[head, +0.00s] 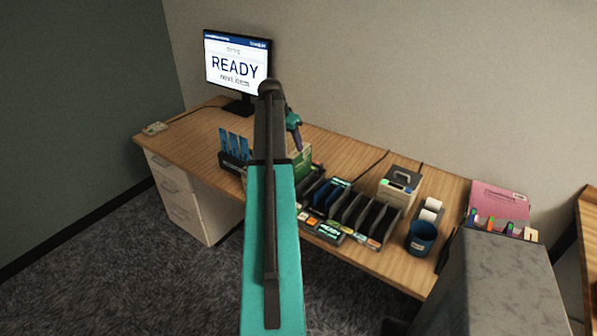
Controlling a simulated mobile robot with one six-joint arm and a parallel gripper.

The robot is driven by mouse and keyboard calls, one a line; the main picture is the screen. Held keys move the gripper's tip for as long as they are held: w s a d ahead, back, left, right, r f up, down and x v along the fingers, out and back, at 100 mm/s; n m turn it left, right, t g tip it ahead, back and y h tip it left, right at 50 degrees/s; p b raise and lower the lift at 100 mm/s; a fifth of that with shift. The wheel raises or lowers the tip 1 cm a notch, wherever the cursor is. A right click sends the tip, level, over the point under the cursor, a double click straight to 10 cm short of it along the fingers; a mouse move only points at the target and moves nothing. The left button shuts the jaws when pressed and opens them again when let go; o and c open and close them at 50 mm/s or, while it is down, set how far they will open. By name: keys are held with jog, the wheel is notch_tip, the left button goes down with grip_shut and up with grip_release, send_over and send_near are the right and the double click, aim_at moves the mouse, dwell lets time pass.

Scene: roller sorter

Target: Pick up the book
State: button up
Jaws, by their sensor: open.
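I cannot make out a clear book. A flat pink item (497,203) at the desk's right end could be a book or a folder; colored tabs stand along its front edge. A green item (303,160) sits mid-desk, partly hidden by my teal and dark arm, and I cannot tell what it is. My arm rises through the middle of the view and covers part of the desk. My gripper's fingertips cannot be made out. A small teal and purple piece shows just right of the arm, over the desk, too small to identify.
A grey block (505,280) stands at the front right. The desk's left end is mostly clear.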

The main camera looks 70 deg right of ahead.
aim_at(295, 153)
jog(key=shift+p+x, duration=0.9)
jog(key=shift+x, duration=2.7)
jog(key=shift+p+x, duration=1.2)
jog(key=shift+x, duration=0.25)
jog(key=shift+p+x, duration=0.3)
jog(key=shift+x, duration=0.85)
jog(key=shift+s, duration=0.15)
grip_shut()
